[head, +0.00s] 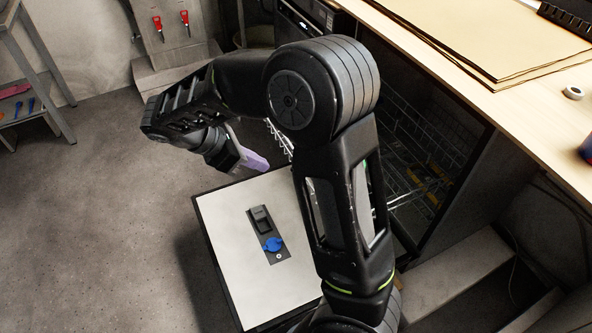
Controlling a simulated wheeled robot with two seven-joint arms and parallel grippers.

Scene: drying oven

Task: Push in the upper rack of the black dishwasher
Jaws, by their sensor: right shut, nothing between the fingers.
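The black dishwasher (449,115) stands under the wooden counter, with its door (225,215) folded down flat. White wire of the upper rack (279,139) shows just left of my right arm, beside the gripper. More rack wire (405,115) shows inside the dark opening; my arm hides the middle of the rack, so I cannot tell exactly how far out it stands. My right gripper (252,162) is shut and empty, its pale purple fingers close to the rack's visible wire. I cannot tell whether they touch. My left gripper is out of view.
The door's inner face carries a dispenser with a blue cap (272,244). Cardboard sheets (480,35) and a tape roll (573,92) lie on the counter (540,130). Red-handled tools (184,17) hang at the back. The floor (95,220) at left is clear.

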